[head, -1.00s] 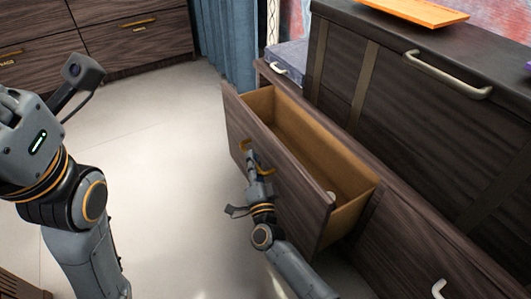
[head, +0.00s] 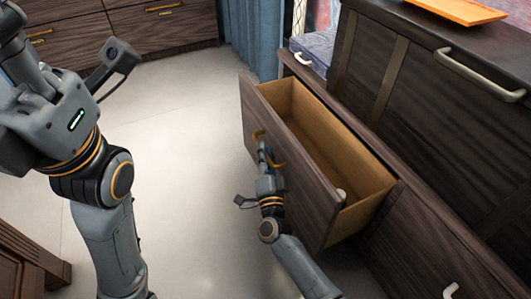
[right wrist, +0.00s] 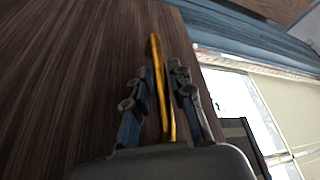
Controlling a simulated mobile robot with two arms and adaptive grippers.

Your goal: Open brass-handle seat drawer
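The seat drawer (head: 297,180) stands pulled out of the dark wooden bench, and its tan, empty inside (head: 330,140) shows. Its brass handle (head: 279,164) is on the front face. My right gripper (head: 264,152) is at this handle. In the right wrist view the brass handle (right wrist: 156,62) runs between the two fingers of my right gripper (right wrist: 163,80), which close in on it from both sides. The exact contact is hard to see. My left arm fills the left of the head view; its gripper is out of the picture.
The bench (head: 420,240) continues to the right with a pale handle (head: 450,290). A dark chest (head: 420,90) with an orange board (head: 458,10) stands behind. A cabinet (head: 165,30) is at the back left. The pale floor (head: 190,150) before the drawer is clear.

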